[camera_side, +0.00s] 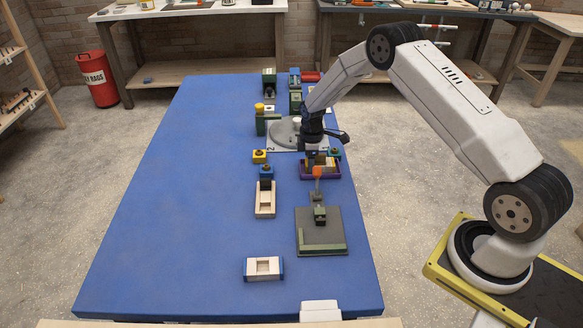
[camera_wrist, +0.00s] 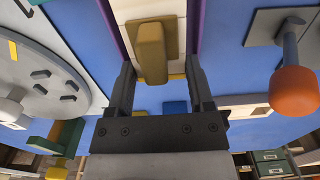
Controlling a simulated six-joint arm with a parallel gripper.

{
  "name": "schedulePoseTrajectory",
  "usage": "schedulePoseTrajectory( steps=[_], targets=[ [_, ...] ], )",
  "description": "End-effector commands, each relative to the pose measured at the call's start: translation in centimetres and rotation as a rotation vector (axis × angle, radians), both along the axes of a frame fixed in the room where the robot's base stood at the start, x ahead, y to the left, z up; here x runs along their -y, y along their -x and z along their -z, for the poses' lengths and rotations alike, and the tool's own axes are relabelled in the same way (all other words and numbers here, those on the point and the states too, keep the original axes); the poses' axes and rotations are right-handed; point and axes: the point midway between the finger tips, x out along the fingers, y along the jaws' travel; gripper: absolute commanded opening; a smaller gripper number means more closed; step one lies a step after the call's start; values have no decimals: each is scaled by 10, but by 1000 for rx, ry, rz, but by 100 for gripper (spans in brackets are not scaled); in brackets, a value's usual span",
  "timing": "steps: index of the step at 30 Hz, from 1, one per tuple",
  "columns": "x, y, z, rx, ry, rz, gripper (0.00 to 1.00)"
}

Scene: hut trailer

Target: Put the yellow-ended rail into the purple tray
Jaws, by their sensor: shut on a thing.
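My gripper (camera_wrist: 158,75) points down over the purple tray (camera_side: 305,177) in the side view. Its two fingers are shut on the pale yellow-ended rail (camera_wrist: 185,30), one finger on each side of it. The rail has a tan plate with an olive-yellow block (camera_wrist: 151,50) on it, and a yellow end nearest the gripper body. Purple tray walls (camera_wrist: 199,12) run along both sides of the rail in the wrist view. In the side view the wrist and fingers partly hide the rail. I cannot tell whether it rests on the tray floor.
An orange-knobbed lever (camera_wrist: 295,90) stands close to the tray. A grey round turntable (camera_side: 283,135) lies behind it. A blue block (camera_side: 266,172), a yellow block (camera_side: 259,156) and a pale rail (camera_side: 265,204) stand to its left. The mat's left half is clear.

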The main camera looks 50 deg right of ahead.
Motion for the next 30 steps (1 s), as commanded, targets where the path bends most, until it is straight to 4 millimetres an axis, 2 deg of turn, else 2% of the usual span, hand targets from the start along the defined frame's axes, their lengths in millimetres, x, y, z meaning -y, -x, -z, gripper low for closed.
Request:
schedulePoseTrajectory(
  steps=[4,5,6,8,20,26,30],
  targets=[
    [0,0,0,0,0,0,20],
    [0,0,0,0,0,0,71],
    [0,0,0,0,0,0,83],
    [0,0,0,0,0,0,100],
    [0,0,-4,0,0,0,100],
    [0,0,-20,0,0,0,100],
    [0,-1,-37,2,1,0,100]
  ],
)
